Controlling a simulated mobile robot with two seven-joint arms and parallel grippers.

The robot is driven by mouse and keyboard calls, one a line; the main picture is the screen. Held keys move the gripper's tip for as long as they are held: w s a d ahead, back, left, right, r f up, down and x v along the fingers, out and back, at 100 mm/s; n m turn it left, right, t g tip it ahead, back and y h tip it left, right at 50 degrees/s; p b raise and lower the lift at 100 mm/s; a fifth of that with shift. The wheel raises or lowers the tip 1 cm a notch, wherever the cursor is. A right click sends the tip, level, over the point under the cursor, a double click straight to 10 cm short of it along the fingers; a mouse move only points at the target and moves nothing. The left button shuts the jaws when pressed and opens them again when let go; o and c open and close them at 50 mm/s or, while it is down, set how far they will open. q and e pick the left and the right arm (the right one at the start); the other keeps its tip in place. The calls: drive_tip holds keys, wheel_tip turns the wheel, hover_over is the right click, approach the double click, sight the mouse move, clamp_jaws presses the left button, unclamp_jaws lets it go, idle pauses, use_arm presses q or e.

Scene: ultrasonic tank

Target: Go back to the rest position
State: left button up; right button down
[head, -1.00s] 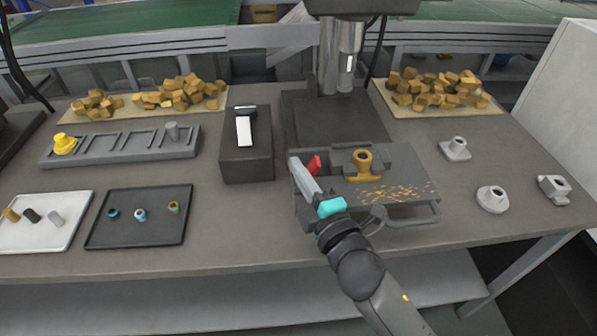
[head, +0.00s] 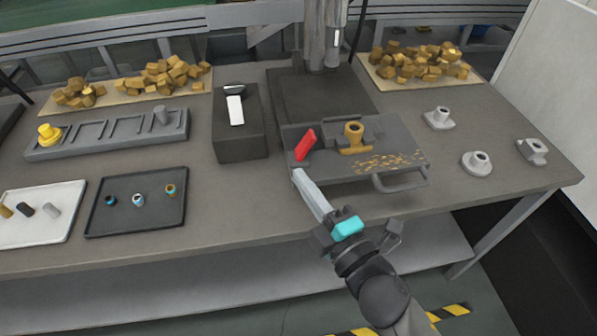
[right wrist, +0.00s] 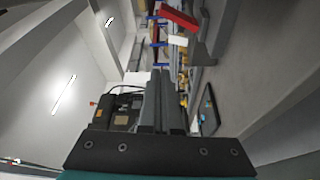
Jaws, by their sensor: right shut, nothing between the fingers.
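My right gripper (head: 299,176) reaches in from the lower right in the head view. Its long grey fingers are shut with nothing between them. The fingertips are close to the front left corner of the grey drill-press vise plate (head: 400,140), just below its red lever (head: 305,146); contact cannot be told. The shut fingers (right wrist: 160,80) also show in the right wrist view, with a red part (right wrist: 178,18) beyond them. A brass-coloured fitting (head: 354,134) stands on the plate. My left gripper is not in view.
A dark box (head: 238,145) stands left of the plate. A black tray (head: 140,222), a white tray (head: 65,228) and a slotted grey rack (head: 105,152) lie further left. Grey fittings (head: 477,163) stand at the right.

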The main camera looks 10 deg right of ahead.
idle(0.6)
drive_tip(key=s+d+f+m+g+h, duration=0.3)
drive_tip(key=d+f+m+g+h, duration=0.4)
drive_tip(key=d+m, duration=0.4)
drive_tip(key=s+a+f+m+g+y, duration=0.1)
drive_tip(key=s+f+m+g, duration=0.3)
drive_tip(key=s, duration=0.2)
drive_tip(key=s+a+f+m+g, duration=0.2)
drive_tip(key=s+f+m+g, duration=0.1)
drive_tip(key=s, duration=0.4)
wheel_tip(320, 180, down, 23)
drive_tip(key=s+g, duration=0.1)
drive_tip(key=s, duration=0.1)
drive_tip(key=s+d+f+g, duration=0.1)
drive_tip(key=s+d+f, duration=0.2)
drive_tip(key=s+f, duration=0.9)
drive_tip(key=s, duration=0.3)
drive_tip(key=shift+g, duration=0.3)
